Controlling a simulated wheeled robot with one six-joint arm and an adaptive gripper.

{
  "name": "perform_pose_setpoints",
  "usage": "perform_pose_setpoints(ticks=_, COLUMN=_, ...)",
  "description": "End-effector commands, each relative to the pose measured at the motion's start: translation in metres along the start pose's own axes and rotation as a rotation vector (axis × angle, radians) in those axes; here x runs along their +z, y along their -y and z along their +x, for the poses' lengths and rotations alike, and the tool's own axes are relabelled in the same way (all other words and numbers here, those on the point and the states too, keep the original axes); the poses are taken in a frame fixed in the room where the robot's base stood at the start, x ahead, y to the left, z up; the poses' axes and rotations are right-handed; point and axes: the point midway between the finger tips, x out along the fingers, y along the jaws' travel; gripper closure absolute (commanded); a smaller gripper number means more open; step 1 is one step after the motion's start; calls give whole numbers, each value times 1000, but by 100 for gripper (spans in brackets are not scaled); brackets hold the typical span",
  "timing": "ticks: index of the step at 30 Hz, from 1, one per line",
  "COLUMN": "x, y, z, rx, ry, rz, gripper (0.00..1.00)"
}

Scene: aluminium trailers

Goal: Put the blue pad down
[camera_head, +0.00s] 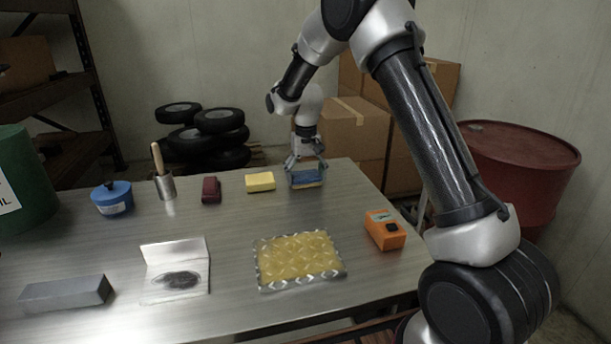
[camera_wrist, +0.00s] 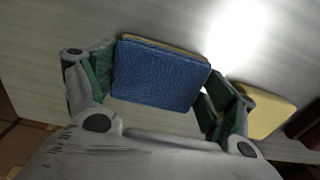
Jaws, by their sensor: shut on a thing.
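The blue pad (camera_head: 305,177) is at the back right of the metal table. It has a yellowish layer under its blue face. My gripper (camera_head: 305,165) is above it with its fingers on either side, shut on the pad. In the wrist view the pad (camera_wrist: 160,75) lies between the two green-lined fingers of my gripper (camera_wrist: 158,88), blue face towards the camera. The pad is at or very near the table top; I cannot tell whether it touches.
A yellow sponge (camera_head: 260,182) lies just left of the pad, with a dark red block (camera_head: 211,190) beyond it. An orange box (camera_head: 385,230) and a bubbled yellow sheet (camera_head: 298,257) lie nearer. The table (camera_head: 225,228) has bare room between them. Cardboard boxes (camera_head: 355,135) stand behind.

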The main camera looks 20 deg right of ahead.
Motion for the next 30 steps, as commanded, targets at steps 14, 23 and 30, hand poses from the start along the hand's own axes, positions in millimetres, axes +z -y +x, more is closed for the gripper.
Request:
perform_pose_setpoints(ticks=14, x=0, y=0, z=2, rx=0, ry=0, rz=0, gripper=0)
perform_pose_setpoints(ticks=23, x=-1, y=0, z=-29, rx=-1, ry=-3, rz=0, gripper=0)
perform_pose_setpoints(ticks=30, x=-1, y=0, z=-84, rx=-1, ry=-3, rz=0, gripper=0)
